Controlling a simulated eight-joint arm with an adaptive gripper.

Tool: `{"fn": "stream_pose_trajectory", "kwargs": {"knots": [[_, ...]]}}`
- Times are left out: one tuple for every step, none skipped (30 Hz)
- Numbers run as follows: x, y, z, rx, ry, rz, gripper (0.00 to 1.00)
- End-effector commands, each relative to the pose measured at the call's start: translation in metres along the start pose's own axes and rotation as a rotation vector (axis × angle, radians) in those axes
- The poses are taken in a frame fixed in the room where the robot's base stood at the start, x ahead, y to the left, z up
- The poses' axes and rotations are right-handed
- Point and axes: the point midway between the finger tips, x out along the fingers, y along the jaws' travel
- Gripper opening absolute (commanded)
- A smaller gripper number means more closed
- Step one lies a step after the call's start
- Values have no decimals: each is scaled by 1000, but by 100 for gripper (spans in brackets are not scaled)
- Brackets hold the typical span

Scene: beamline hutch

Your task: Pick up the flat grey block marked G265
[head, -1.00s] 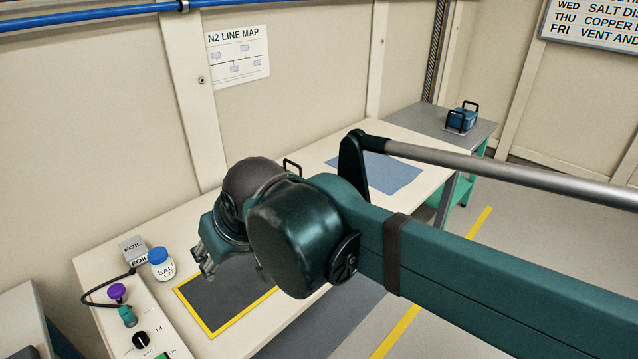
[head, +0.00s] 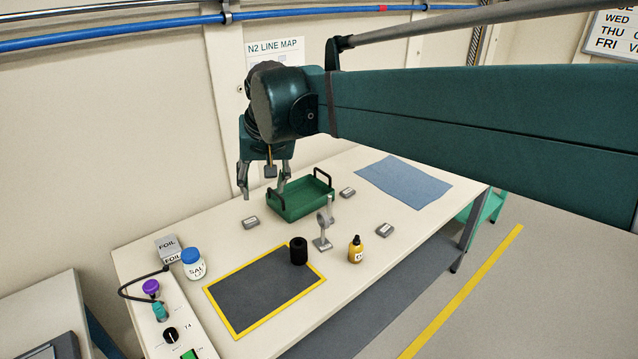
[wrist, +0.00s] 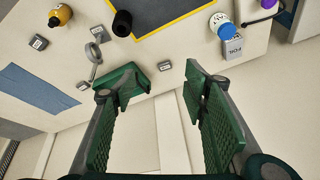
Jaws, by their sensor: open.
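Several flat grey blocks lie on the white table. One block (head: 250,222) is left of the green tray, one (head: 347,193) is just right of the tray, and one (head: 385,230) is right of the small stand. Their marks are too small to read, so I cannot tell which is G265. In the wrist view, a block (wrist: 165,66) shows beyond the gap between my fingers and a labelled one (wrist: 38,43) is at upper left. My gripper (head: 263,190) is open and empty, pointing down above the table beside the tray.
The green tray (head: 300,200) with black handles stands near my gripper. A grey stand (head: 322,240), black cylinder (head: 298,251) and yellow bottle (head: 356,249) stand in front. A blue cloth (head: 404,182) lies at right.

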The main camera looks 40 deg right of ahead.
Motion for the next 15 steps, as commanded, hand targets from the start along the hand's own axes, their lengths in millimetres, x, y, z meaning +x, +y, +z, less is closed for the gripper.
{"fn": "stream_pose_trajectory", "kwargs": {"knots": [[0, 3, -13, 21, -7, 7, 44], [1, 5, -19, 34, -11, 10, 44], [2, 8, -27, 51, -18, 16, 44], [3, 11, -33, 63, -22, 19, 44], [4, 13, -39, 76, -26, 23, 44], [5, 16, -47, 93, -31, 28, 44], [7, 18, -53, 105, -36, 32, 44], [8, 21, -59, 117, -41, 35, 44], [10, 25, -66, 135, -47, 41, 44], [11, 27, -72, 148, -51, 44, 44], [13, 30, -78, 160, -55, 48, 44], [15, 33, -86, 176, -60, 53, 44], [16, 36, -91, 189, -65, 57, 44], [18, 40, -97, 203, -69, 61, 44], [20, 44, -105, 219, -75, 66, 44]]}}
